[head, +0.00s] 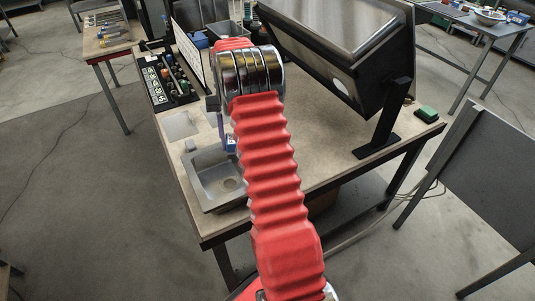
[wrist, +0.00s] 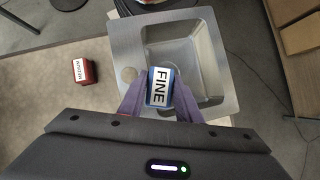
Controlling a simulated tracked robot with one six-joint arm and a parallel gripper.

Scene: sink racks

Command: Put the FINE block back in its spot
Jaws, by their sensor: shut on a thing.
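The FINE block (wrist: 161,88) is blue with a white label reading FINE. My gripper (wrist: 159,98) is shut on it, with a purple finger on each side. In the wrist view the block shows in front of the grey metal sink (wrist: 225,92), over its near left part; its height above it is hard to tell. In the head view a small blue part of the block (head: 231,144) shows beside my red arm, near the back edge of the sink (head: 205,190). The block's own spot cannot be made out.
A red block labelled MEDIUM (wrist: 85,70) sits on the worktop left of the sink. A dark rack (head: 165,80) holds several items.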

